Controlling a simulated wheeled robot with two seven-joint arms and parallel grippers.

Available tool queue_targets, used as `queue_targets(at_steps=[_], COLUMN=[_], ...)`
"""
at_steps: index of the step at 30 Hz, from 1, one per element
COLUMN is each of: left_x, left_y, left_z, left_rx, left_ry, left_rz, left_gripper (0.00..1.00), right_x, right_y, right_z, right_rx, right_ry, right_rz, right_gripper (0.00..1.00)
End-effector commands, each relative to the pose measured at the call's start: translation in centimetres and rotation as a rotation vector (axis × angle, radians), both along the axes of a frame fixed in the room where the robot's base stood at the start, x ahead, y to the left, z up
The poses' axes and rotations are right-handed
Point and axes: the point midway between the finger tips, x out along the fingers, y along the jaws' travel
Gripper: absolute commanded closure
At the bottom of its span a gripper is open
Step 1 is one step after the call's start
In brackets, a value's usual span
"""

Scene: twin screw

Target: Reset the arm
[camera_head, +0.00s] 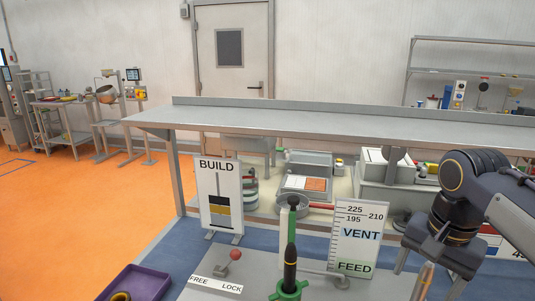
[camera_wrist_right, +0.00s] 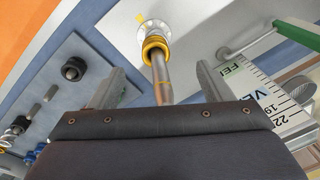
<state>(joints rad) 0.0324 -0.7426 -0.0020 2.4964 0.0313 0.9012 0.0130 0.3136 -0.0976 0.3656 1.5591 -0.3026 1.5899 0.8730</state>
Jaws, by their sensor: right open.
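My right arm comes in from the right in the head view. Its gripper (camera_head: 430,272) points down over the front right of the grey plate, with its fingers apart. In the right wrist view the open fingers (camera_wrist_right: 163,88) stand on either side of a metal rod (camera_wrist_right: 161,75) with a yellow collar (camera_wrist_right: 156,48). I see gaps between the rod and both fingers. The rod's copper-coloured end (camera_head: 424,278) also shows in the head view. My left gripper is not in view.
On the bench stand a BUILD sign (camera_head: 218,196), a VENT/FEED sign (camera_head: 358,237), a dark pointed tool in a green holder (camera_head: 289,290) and a red-knobbed FREE/LOCK lever (camera_head: 235,255). A purple tray (camera_head: 150,281) lies front left. A grey shelf (camera_head: 330,122) spans behind.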

Motion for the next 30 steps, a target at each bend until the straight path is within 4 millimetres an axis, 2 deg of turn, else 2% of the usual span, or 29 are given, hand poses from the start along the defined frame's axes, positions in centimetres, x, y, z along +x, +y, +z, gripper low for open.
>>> queue_targets(at_steps=[1, 3, 9, 12, 15, 19, 25, 30], left_x=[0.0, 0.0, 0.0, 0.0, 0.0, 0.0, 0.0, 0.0], left_y=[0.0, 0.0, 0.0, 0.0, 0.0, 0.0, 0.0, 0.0], left_z=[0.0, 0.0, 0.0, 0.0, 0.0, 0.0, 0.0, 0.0], left_rx=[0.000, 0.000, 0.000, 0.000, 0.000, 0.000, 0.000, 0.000], left_ry=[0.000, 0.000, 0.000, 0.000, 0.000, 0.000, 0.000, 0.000], left_rz=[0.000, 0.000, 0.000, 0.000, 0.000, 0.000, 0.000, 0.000], left_gripper=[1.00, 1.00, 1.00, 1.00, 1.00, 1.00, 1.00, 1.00], right_x=[-1.8, -3.9, -9.2, -10.9, -11.9, -12.4, -12.4, -12.4], right_y=[1.0, 2.4, 6.1, 7.6, 8.7, 9.3, 9.3, 9.3], right_z=[-1.0, -2.9, -9.0, -11.5, -13.1, -14.0, -14.1, -14.1], right_rx=[0.002, 0.018, 0.069, 0.084, 0.092, 0.094, 0.094, 0.094], right_ry=[-0.039, -0.106, -0.314, -0.407, -0.472, -0.509, -0.510, -0.509], right_rz=[0.083, 0.209, 0.501, 0.594, 0.651, 0.682, 0.686, 0.685], right_gripper=[0.28, 0.28, 0.28, 0.28, 0.28, 0.28, 0.29, 0.51])
